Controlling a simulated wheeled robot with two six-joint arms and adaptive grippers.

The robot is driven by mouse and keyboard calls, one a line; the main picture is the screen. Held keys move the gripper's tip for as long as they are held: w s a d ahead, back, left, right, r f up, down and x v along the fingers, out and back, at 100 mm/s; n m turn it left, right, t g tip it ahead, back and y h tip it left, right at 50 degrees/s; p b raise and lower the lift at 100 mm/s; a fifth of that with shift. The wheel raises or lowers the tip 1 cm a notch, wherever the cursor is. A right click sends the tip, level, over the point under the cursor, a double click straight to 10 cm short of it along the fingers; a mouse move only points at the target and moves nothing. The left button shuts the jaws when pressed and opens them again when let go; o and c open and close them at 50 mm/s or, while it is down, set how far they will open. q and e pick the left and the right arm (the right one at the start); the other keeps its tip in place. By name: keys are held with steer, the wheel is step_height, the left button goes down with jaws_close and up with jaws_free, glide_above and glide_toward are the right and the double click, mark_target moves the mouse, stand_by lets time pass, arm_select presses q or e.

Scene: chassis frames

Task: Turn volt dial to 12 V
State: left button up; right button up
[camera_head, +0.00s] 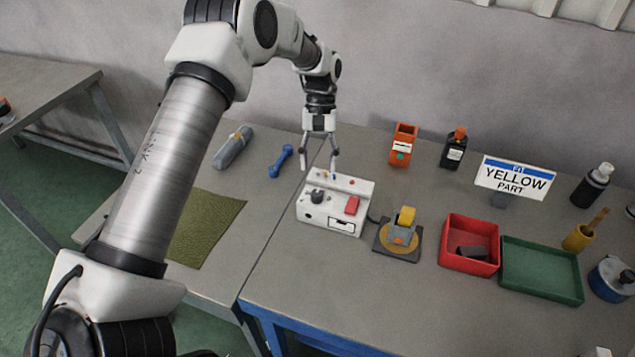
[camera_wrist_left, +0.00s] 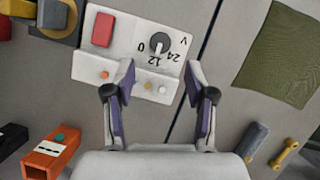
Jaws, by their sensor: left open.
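The white power box (camera_head: 335,192) sits on the table and carries a dark round volt dial (camera_head: 317,196) and a red switch (camera_head: 352,205). In the left wrist view the box appears upside down, with the dial (camera_wrist_left: 160,42) beside the printed marks 0, 12, 24 and V. A pale mark shows on the dial, but I cannot tell exactly which number it points to. My left gripper (camera_head: 319,167) is open and empty, above the back edge of the box. Its two fingers (camera_wrist_left: 159,80) stand apart, short of the dial in the wrist view. My right gripper is not in view.
A green mat (camera_head: 207,228) lies left.

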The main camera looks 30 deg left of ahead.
arm_select(q)
steer(key=v, duration=0.4)
steer(key=shift+a+r, duration=0.1)
steer(key=shift+r, duration=0.1)
